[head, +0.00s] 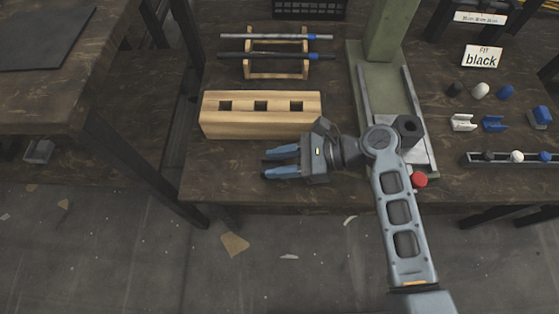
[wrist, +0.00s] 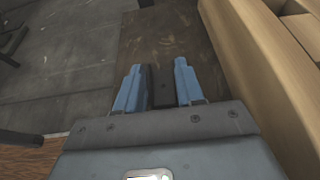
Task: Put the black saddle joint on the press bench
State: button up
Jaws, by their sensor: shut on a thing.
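My gripper (head: 268,162) is over the front of the dark press bench (head: 245,185), its blue fingers pointing left. In the wrist view my gripper (wrist: 160,70) is shut on a dark block between its fingers, which I take to be the black saddle joint (wrist: 163,90). Only part of the joint shows, and its saddle shape is hidden. In the head view it is hardly visible against the dark bench top. I cannot tell whether it touches the bench.
A wooden block (head: 230,122) with square holes lies just behind my gripper. A rack (head: 277,75) holds two rods. The green press (head: 385,35) stands right, with a red button (head: 419,180) in front. White (head: 463,122) and blue (head: 494,123) saddle joints lie near a "FIT black" sign (head: 482,57).

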jog(key=o, duration=1)
jog(key=shift+d+r, duration=0.2)
jog(key=shift+d, duration=0.15)
jog(key=p+v, duration=0.3)
jog(key=v, duration=0.8)
jog(key=shift+d, duration=0.1)
jog(key=shift+w, duration=0.1)
